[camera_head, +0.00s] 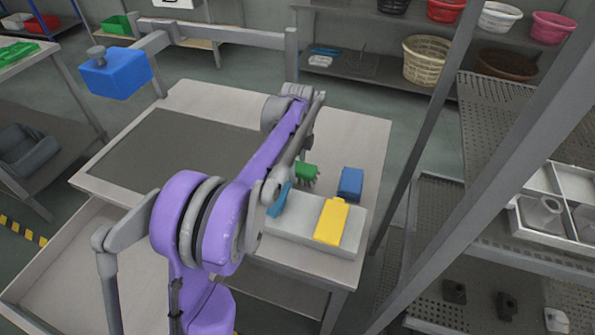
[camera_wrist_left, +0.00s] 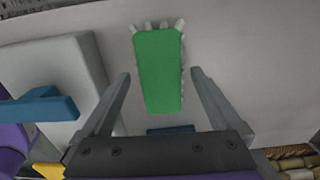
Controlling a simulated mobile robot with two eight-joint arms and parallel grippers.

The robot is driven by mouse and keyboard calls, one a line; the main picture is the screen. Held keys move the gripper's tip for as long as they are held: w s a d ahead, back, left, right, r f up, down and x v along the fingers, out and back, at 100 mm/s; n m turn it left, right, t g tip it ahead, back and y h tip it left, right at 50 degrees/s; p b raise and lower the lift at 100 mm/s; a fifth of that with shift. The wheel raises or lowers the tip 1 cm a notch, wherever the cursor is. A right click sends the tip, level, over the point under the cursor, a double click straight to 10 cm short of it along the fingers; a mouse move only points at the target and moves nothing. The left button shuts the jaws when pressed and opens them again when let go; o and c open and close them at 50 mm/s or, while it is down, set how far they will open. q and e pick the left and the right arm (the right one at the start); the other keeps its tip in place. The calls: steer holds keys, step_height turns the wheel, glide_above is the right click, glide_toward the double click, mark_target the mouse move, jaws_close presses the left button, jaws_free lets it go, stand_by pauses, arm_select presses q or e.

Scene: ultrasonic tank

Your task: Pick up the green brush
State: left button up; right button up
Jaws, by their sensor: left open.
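The green brush (camera_head: 307,172) lies on the light table top beside my left arm, its pale bristle tips showing along its edges. In the left wrist view the brush (camera_wrist_left: 160,70) appears between the two open fingers of my left gripper (camera_wrist_left: 159,76), with a gap on each side. The fingers do not touch it in this view, and how high they are above it is hard to tell. In the head view the arm hides most of the gripper. My right gripper is not in view.
A blue block (camera_head: 350,184) stands right of the brush. A dark mat (camera_head: 165,150) covers the table's left. Shelving (camera_head: 470,225) stands right.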

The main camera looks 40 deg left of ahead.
mark_target(297, 166)
arm_select(q)
steer(key=shift+f, duration=0.6)
jaws_close()
step_height(297, 166, up, 10)
steer(key=shift+r+p, duration=0.1)
steer(key=shift+p, duration=0.35)
